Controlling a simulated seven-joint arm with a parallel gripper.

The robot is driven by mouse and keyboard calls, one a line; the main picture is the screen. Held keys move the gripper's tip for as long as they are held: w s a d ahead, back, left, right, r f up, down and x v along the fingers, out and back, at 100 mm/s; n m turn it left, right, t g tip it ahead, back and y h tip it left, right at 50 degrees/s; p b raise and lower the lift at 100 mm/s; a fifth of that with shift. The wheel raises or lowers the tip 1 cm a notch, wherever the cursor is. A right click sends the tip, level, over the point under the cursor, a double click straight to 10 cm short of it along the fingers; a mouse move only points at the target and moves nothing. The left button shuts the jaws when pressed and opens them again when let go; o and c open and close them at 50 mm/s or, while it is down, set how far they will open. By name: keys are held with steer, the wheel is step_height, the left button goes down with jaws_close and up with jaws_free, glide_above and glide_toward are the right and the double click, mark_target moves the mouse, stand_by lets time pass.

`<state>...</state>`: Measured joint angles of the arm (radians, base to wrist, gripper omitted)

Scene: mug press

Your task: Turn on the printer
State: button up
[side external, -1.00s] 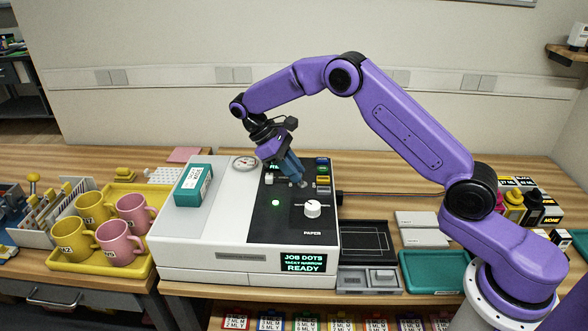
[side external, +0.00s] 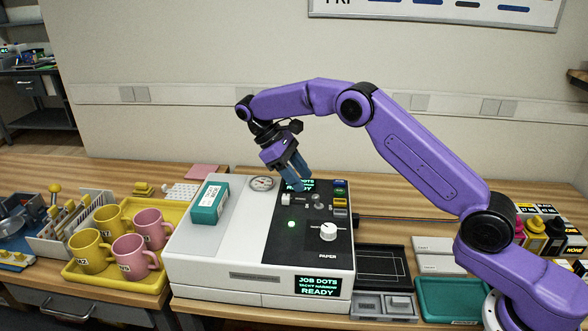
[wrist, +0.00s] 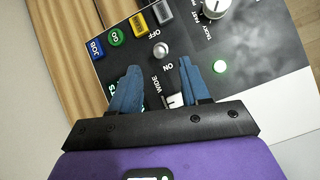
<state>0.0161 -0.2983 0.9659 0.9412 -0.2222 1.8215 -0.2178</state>
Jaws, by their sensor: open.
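The printer (side external: 220,255) is a white box with a black control panel on top. Its front display (side external: 317,286) reads READY, and a green lamp (side external: 291,224) is lit on the panel, also seen in the wrist view (wrist: 220,66). A silver switch (wrist: 160,50) sits between the OFF and ON labels in the wrist view; which way its lever leans is hard to tell. My gripper (side external: 303,186) is open and empty above the back of the panel. In the wrist view my gripper (wrist: 160,67) has its blue fingers spread, with a white slider (wrist: 175,100) partly hidden below.
A white dial (side external: 328,232) and several coloured buttons (wrist: 138,25) are on the panel. A teal box (side external: 209,202) lies on the printer's left. Left of the printer, a yellow tray (side external: 135,284) holds yellow and pink mugs. Black and teal trays (side external: 452,300) lie to the right.

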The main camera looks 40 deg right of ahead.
steer(key=shift+v, duration=1.15)
steer(key=s+a+r+n+t+y, duration=0.1)
steer(key=s+a+r+n+t, duration=0.15)
steer(key=s, duration=0.65)
steer(key=s+a+r+n+t+y, duration=0.1)
steer(key=s+a+r+n+t, duration=0.15)
steer(key=s, duration=0.65)
steer(key=s+d+f+y, duration=0.1)
steer(key=s+d, duration=0.1)
steer(key=s, duration=0.5)
steer(key=s+d+f+n+y, duration=0.1)
steer(key=s+d, duration=0.2)
steer(key=s, duration=0.3)
steer(key=s+d+f+t, duration=0.1)
steer(key=s+d, duration=0.1)
steer(key=s, duration=0.5)
steer(key=shift+s+d+f+n+y, duration=0.3)
steer(key=shift+s+f+n+y, duration=0.05)
steer(key=shift+f+n+y, duration=0.05)
